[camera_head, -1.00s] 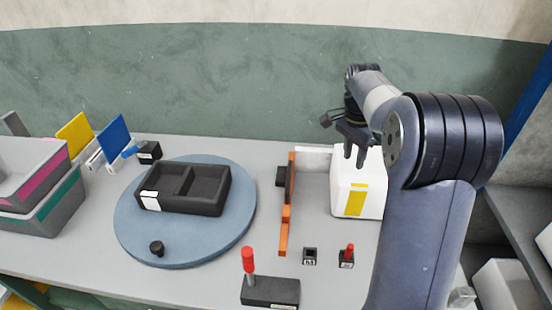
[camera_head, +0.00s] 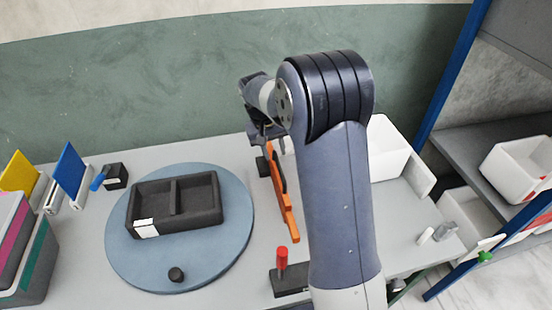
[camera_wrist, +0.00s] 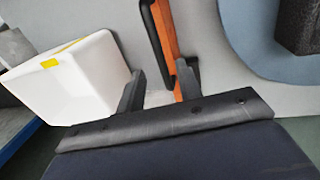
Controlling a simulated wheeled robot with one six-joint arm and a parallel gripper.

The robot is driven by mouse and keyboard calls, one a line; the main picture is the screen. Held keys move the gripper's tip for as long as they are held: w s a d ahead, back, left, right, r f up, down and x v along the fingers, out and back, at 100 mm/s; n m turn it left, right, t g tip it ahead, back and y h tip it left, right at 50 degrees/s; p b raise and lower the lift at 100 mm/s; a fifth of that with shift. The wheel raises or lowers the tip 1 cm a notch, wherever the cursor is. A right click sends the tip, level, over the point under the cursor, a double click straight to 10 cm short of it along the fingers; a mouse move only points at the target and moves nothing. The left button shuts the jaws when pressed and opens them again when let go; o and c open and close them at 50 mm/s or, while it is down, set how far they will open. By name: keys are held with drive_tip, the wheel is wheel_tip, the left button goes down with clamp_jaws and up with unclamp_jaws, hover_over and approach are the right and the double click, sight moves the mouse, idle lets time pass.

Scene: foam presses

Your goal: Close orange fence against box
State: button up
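The orange fence (camera_head: 283,195) stands on the table right of the turntable, with a black handle on its side. It also shows in the wrist view (camera_wrist: 168,38), running between my fingers close to the right one. The white box with a yellow mark (camera_wrist: 78,85) lies left of my gripper, apart from the fence; in the head view it (camera_head: 384,150) is partly hidden behind my arm. My gripper (camera_wrist: 160,82) is open, its fingers apart; in the head view it (camera_head: 274,146) hangs over the fence's far end. Contact with the fence cannot be told.
A blue-grey turntable (camera_head: 235,235) holds a dark two-compartment tray (camera_head: 150,208) left of the fence. A black block with a red-topped peg (camera_head: 281,258) stands near the fence's front end. Stacked bins (camera_head: 38,265) stand at the left. A shelf (camera_head: 475,150) is at the right.

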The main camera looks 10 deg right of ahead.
sight(279, 165)
drive_tip(key=f, duration=0.2)
drive_tip(key=d+f, duration=0.1)
drive_tip(key=f, duration=0.2)
drive_tip(key=shift+p, duration=0.3)
drive_tip(key=shift+r, duration=0.1)
clamp_jaws()
